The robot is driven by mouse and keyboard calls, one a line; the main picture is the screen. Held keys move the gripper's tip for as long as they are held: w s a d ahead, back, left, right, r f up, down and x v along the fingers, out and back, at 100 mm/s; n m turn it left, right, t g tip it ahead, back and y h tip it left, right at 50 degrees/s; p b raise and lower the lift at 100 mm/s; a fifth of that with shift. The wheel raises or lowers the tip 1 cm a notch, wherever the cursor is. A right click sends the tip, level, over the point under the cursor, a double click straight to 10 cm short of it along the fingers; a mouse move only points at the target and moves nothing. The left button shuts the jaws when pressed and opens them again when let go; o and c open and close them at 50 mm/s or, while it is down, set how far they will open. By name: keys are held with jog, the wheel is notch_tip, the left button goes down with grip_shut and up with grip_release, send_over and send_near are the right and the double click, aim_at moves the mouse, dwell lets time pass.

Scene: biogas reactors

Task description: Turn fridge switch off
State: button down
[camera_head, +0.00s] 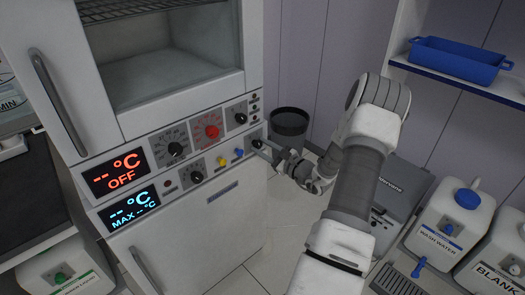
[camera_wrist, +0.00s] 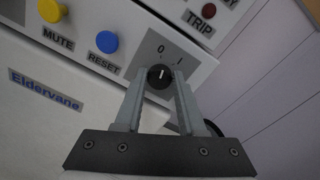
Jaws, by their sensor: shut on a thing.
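The fridge (camera_head: 225,215) is a white cabinet with a front control panel, at the left and centre of the head view. Its switch (camera_wrist: 159,77) is a small round black knob with a white line, marked 0 and I, on the panel's lower right corner in the wrist view. The white line points roughly up in that picture, between the two marks. My gripper (camera_wrist: 161,80) has its two grey fingers on either side of the knob and is shut on it. In the head view my gripper (camera_head: 262,145) reaches the panel's right end and hides the knob's details.
A blue RESET button (camera_wrist: 103,42) and a yellow MUTE button (camera_wrist: 51,10) sit beside the knob. Displays on the panel (camera_head: 121,177) read OFF and MAX. A dark bin (camera_head: 289,125) stands behind my gripper. A shelf with a blue tray (camera_head: 458,60) is at the right.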

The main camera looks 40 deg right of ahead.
jog(key=shift+f+n+b, duration=0.1)
jog(key=shift+n+b, duration=0.75)
jog(key=shift+n, duration=0.45)
jog(key=c, duration=0.5)
grip_release()
jog(key=shift+s, duration=0.1)
jog(key=s+d+p, duration=0.1)
jog(key=s+p, duration=0.1)
jog(key=s, duration=1.5)
jog(key=shift+s+d+r, duration=0.15)
jog(key=shift+d+r, duration=0.2)
jog(key=shift+r, duration=0.05)
